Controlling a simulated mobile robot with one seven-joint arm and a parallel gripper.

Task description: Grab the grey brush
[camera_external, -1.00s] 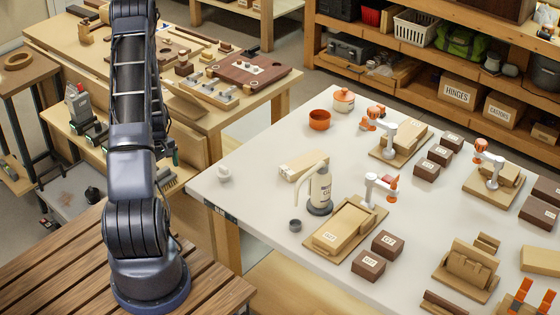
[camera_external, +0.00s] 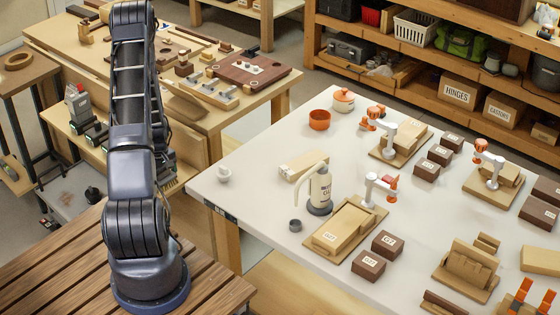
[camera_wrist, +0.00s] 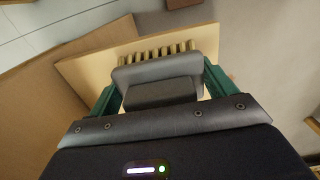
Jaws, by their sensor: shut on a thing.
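The grey brush (camera_wrist: 158,70) is in the wrist view, a rounded grey body with a row of pale bristles along its far edge. My gripper (camera_wrist: 161,85) has its green fingers on the left and right sides of the brush and is shut on it. A light wooden board lies behind the bristles in that view. In the external view my arm hides the gripper and most or all of the brush.
A workbench (camera_external: 275,82) with wooden parts stands behind my arm. A white table (camera_external: 262,165) to the right carries a white bottle (camera_external: 320,185), an orange pot (camera_external: 319,120) and several wooden and brown blocks. Shelves line the back right.

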